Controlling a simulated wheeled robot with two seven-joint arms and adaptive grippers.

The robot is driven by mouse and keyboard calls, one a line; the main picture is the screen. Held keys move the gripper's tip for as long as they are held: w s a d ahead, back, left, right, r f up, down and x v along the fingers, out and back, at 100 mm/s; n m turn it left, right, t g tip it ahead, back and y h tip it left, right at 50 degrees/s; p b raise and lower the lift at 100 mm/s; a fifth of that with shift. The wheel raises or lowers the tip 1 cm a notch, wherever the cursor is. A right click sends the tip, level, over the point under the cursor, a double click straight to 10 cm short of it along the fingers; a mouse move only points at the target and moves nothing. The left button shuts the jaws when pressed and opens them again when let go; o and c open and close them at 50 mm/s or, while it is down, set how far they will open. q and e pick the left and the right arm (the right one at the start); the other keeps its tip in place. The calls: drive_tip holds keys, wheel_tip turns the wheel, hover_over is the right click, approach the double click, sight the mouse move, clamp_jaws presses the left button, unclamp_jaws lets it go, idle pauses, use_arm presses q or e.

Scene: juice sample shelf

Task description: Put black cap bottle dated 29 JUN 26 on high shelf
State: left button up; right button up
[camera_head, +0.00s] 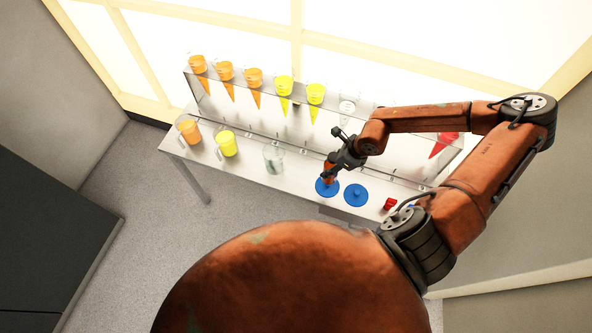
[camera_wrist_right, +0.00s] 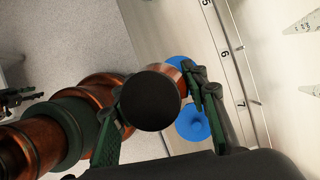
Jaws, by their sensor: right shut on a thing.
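My right gripper (camera_head: 331,172) is shut on a bottle (camera_head: 329,179) with orange contents, low over a blue disc (camera_head: 326,190) on the lower shelf. I cannot tell whether the bottle touches the disc. In the right wrist view its round black cap (camera_wrist_right: 150,101) faces the camera between the fingers of the right gripper (camera_wrist_right: 155,108). No date is readable on it. The high shelf (camera_head: 265,88) runs along the back and holds a row of pointed containers. A dark jointed part at the left edge of the wrist view may be my left gripper (camera_wrist_right: 18,99); its jaws are unclear.
A second blue disc (camera_head: 356,195) and a small red object (camera_head: 389,204) lie to the right. An orange jug (camera_head: 189,132), a yellow jug (camera_head: 227,144) and a clear vessel (camera_head: 273,158) stand left on the lower shelf (camera_head: 246,170). Numbers mark the shelf strip (camera_wrist_right: 228,60).

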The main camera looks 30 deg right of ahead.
drive_tip(key=shift+s+d+r+m, duration=0.15)
drive_tip(key=shift+s+d+m, duration=0.1)
drive_tip(key=shift+d+m, duration=0.15)
drive_tip(key=w+a+f, duration=0.1)
drive_tip(key=w+f, duration=0.3)
drive_tip(key=w+a+f+p, duration=0.1)
drive_tip(key=w+a+f, duration=0.1)
drive_tip(key=w+f, duration=0.2)
drive_tip(key=w+a+f, duration=0.1)
drive_tip(key=w+f, duration=0.4)
drive_tip(key=shift+a+p, duration=0.3)
drive_tip(key=shift+p, duration=0.05)
drive_tip(key=o, duration=0.9)
drive_tip(key=shift+f, duration=0.1)
drive_tip(key=o, duration=0.5)
